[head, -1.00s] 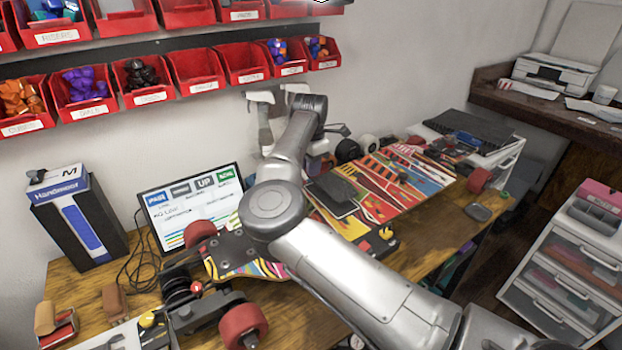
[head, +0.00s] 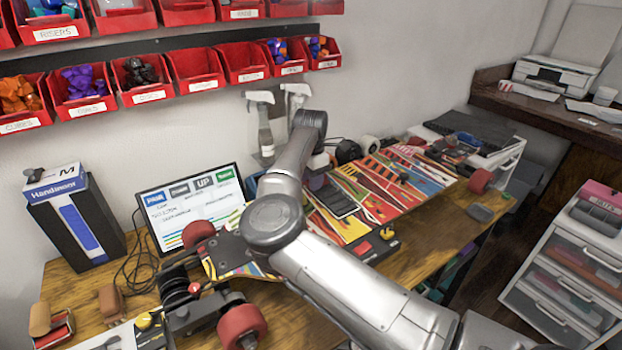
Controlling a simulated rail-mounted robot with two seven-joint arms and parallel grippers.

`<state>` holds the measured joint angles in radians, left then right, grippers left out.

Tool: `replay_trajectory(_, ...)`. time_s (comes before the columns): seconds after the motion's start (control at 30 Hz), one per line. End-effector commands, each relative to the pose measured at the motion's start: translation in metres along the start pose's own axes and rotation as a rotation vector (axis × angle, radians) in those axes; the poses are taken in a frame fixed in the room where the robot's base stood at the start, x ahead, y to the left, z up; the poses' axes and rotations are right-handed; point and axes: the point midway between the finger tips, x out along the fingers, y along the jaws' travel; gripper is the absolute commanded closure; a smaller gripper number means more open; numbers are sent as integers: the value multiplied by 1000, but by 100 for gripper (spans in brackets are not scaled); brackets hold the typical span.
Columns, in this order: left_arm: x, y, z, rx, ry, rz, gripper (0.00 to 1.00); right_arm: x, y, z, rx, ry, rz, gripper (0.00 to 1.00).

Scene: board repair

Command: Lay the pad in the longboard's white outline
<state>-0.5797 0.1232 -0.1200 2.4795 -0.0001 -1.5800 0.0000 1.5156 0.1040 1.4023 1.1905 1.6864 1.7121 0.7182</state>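The longboard (head: 392,186) lies on the workbench with a red, orange, yellow and blue graphic facing up. A dark pad (head: 338,202) is at its left part, close to flat with the deck; I cannot tell whether it touches. The white outline cannot be made out clearly around the pad. My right arm crosses the view from the bottom right. My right gripper (head: 317,180) is just behind the forearm, above the pad's far left end. Its fingers are mostly hidden, so its opening does not show. My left gripper is out of view.
A truck with red wheels (head: 241,325) and a monitor (head: 190,207) stand at the left. Spray bottles (head: 265,125) are by the wall under red bins (head: 196,68). A grey mouse-like object (head: 480,213) lies right.

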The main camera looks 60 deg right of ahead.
Motion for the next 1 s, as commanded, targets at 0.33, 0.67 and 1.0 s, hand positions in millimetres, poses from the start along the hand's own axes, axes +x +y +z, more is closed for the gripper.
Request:
replay_trajectory(0.33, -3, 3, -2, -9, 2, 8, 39, -5, 0, 0, 0, -1, 1, 56)
replay_trajectory(0.67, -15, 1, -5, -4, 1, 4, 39, -58, 1, 0, 0, 0, 3, 56)
replay_trajectory(1.0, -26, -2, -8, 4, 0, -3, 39, -109, 0, 0, 0, 0, 1, 56)
